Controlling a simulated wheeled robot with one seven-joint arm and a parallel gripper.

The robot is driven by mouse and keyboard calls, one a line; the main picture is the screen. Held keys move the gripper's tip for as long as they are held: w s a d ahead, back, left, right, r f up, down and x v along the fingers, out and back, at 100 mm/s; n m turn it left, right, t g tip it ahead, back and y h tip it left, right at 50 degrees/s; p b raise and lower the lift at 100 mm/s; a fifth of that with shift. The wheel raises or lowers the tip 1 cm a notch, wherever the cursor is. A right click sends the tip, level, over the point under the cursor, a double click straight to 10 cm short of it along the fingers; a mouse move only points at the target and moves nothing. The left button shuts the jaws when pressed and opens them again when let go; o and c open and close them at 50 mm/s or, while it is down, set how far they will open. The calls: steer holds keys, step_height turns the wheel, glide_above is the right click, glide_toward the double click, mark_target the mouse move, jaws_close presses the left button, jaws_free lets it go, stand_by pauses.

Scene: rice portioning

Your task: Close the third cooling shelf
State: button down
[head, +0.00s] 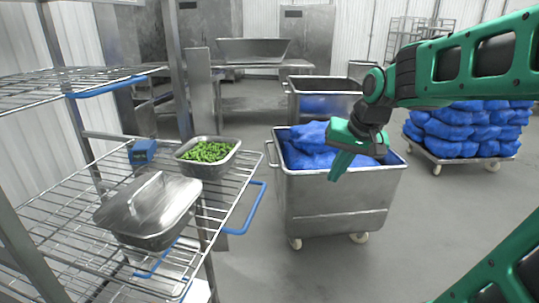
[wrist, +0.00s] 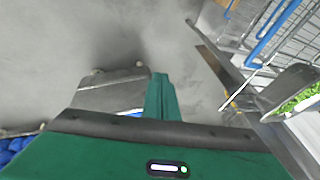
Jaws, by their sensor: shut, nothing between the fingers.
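The wire cooling rack (head: 178,100) stands at the left with wire shelves and blue handles. The shelf at mid-height (head: 75,215) sticks out to the right beyond the shelf above. Its blue handle (head: 250,212) is at its right end. I cannot tell the shelf numbers, since the rack is cut off. My gripper (head: 338,172) is shut and empty, fingers pointing down, right of the handle and apart from it, in front of a steel cart. In the wrist view my gripper's fingers (wrist: 160,98) show closed, with a blue handle (wrist: 278,28) at upper right.
A steel cart (head: 335,205) with blue bags stands right of the rack. A pallet cart of blue bags (head: 465,130) is farther right. Floor between is clear.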

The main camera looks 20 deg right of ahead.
steer(key=w+a+r+t+y, duration=0.1)
steer(key=w+a+r, duration=0.2)
steer(key=w, duration=0.2)
steer(key=w+a+r+t+y, duration=0.1)
steer(key=w+a+r+t, duration=0.15)
steer(key=w, duration=0.35)
steer(key=a+r+x, duration=0.1)
steer(key=a+x, duration=0.1)
steer(key=x, duration=0.9)
steer(key=shift+w+g, duration=0.4)
steer(key=shift+g, duration=0.05)
steer(key=shift+a+f, duration=0.1)
steer(key=shift+a, duration=0.15)
